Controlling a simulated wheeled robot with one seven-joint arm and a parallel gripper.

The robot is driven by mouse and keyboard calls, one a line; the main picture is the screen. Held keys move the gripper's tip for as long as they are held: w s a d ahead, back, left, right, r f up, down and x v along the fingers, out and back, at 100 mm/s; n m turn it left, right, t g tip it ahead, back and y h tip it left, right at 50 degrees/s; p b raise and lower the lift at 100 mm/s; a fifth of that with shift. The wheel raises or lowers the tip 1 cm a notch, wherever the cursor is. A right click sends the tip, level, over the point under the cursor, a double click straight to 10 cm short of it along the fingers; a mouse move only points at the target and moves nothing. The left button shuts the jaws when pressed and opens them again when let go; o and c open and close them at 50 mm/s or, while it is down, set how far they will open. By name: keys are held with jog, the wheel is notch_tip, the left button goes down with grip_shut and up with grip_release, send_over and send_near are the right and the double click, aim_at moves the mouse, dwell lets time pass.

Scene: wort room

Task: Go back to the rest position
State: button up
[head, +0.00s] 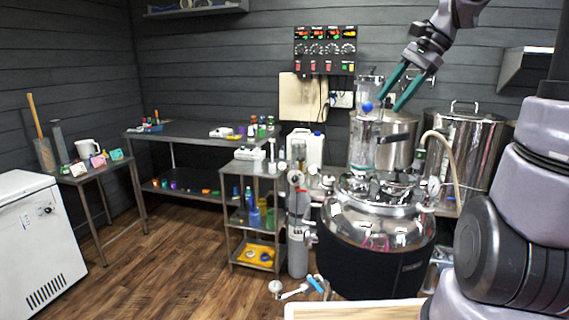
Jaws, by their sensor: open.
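My gripper (378,98) is at the upper right in the head view, at the end of my arm that comes down from the top. Its two teal fingers are spread apart and point down to the left. A blue ball (367,106) shows near the left fingertip; I cannot tell whether it touches the finger or stands behind it. Nothing is clearly held between the fingers. Below the gripper is a clear glass cylinder (362,152) above the steel kettle (375,222) with its dark jacket.
Steel pots (463,150) stand behind the kettle. A control panel (325,50) hangs on the back wall. A shelved trolley (232,215), a long work table (185,133) and a white chest freezer (38,245) stand further left. The wooden floor (175,265) at centre left is clear.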

jog(key=s+a+n+t+h, duration=0.1)
jog(key=s+n+t+h, duration=0.2)
jog(key=s, duration=1.1)
jog(key=shift+s+f+n+t+h, duration=0.3)
jog(key=shift+n+t, duration=0.8)
jog(key=shift+n, duration=1.5)
